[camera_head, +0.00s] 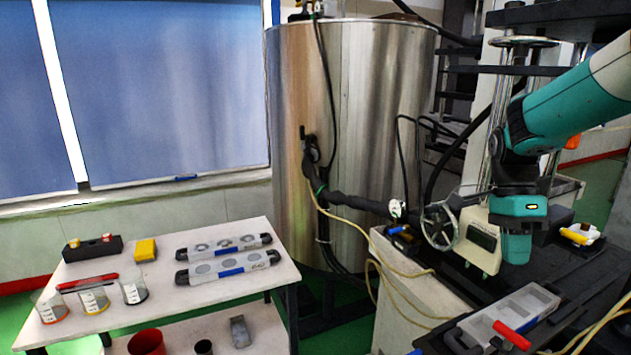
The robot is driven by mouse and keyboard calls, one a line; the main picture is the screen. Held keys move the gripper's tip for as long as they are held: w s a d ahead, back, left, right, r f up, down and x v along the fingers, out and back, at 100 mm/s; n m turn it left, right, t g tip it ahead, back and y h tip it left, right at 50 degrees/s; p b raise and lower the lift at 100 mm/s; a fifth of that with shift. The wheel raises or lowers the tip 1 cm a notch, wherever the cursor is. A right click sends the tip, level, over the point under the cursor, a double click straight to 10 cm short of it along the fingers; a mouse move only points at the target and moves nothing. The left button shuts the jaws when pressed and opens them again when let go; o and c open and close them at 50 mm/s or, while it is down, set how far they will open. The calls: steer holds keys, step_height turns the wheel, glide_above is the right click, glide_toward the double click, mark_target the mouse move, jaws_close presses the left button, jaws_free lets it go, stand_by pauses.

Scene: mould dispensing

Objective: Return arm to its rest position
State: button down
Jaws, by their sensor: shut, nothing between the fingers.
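My teal arm comes in from the upper right, bends at a dark joint and hangs down to its teal wrist. The wrist is held above the dark bench on the right. No fingers of my gripper can be made out around the wrist, and nothing is seen held there. A pale box with a dark window (483,237) appears just left of the wrist; I cannot tell whether they touch. A handwheel (439,227) is left of that box.
A white table (218,232) at left bears several beakers (94,300), two grey mould trays (230,266), a yellow block (145,250) and a black holder (92,248). A big steel tank (370,110) stands behind. A grey tray (528,303) and a red-handled tool (512,335) lie front right. Cables trail nearby.

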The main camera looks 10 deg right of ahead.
steer(key=s+a+r+n+t+y, duration=0.1)
steer(key=s+a+n+t, duration=0.1)
steer(key=s+a+n, duration=0.7)
steer(key=s+a+r+n+t+y, duration=0.2)
steer(key=s+a+n, duration=0.6)
steer(key=a+n, duration=0.8)
steer(key=n, duration=0.3)
steer(key=shift+s+t, duration=0.3)
steer(key=shift+s, duration=0.1)
steer(key=shift+a, duration=0.1)
